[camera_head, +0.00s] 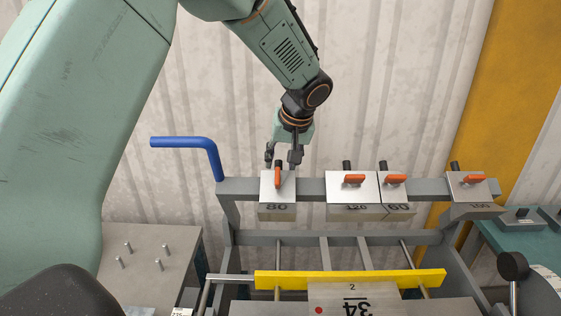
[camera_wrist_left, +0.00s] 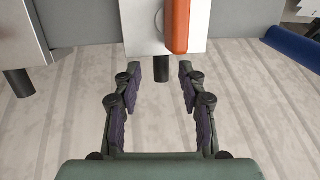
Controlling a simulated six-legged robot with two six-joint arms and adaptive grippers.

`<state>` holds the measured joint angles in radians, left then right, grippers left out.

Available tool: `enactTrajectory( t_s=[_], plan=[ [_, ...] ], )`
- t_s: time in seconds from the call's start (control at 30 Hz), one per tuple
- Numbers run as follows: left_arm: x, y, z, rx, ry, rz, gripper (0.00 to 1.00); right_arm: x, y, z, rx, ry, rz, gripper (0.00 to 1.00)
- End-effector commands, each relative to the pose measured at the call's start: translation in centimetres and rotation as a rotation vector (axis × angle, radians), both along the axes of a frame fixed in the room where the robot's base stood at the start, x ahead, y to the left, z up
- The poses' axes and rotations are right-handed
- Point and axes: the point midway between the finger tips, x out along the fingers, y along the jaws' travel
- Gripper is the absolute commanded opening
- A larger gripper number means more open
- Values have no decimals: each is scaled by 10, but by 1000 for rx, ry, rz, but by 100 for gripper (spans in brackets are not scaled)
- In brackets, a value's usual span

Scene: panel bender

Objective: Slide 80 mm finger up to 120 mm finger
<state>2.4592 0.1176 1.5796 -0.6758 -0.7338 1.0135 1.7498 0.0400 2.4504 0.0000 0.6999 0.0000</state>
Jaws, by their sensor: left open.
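The 80 mm finger (camera_head: 277,187) is a pale metal block marked 80 on the grey beam, with its orange lever turned upright. The 120 mm finger (camera_head: 343,191) sits to its right across a gap, its orange lever lying sideways. My left gripper (camera_head: 284,158) is just above and behind the 80 mm finger. In the left wrist view, my left gripper (camera_wrist_left: 160,84) is open, its fingertips either side of the black stud (camera_wrist_left: 165,68) below the 80 mm finger (camera_wrist_left: 146,25). Contact cannot be told. My right gripper is not in view.
The 60 finger (camera_head: 393,189) stands against the 120 mm finger, and another finger (camera_head: 467,187) is at the beam's right end. A blue handle (camera_head: 190,143) rises at the beam's left end. A yellow bar (camera_head: 350,279) crosses in front. The beam (camera_head: 311,188) between 80 and 120 is bare.

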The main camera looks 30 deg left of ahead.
Motion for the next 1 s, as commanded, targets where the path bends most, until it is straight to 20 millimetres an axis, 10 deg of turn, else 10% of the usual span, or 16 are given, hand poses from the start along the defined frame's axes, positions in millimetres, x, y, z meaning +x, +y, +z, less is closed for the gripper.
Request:
enactTrajectory(
  t_s=[0.5, 1.0],
  plan=[
    [8, 10, -20, 0, -1, 1, 41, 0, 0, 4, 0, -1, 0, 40],
    [7, 10, -20, 0, 0, 2, 0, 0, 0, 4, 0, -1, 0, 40]
  ],
)
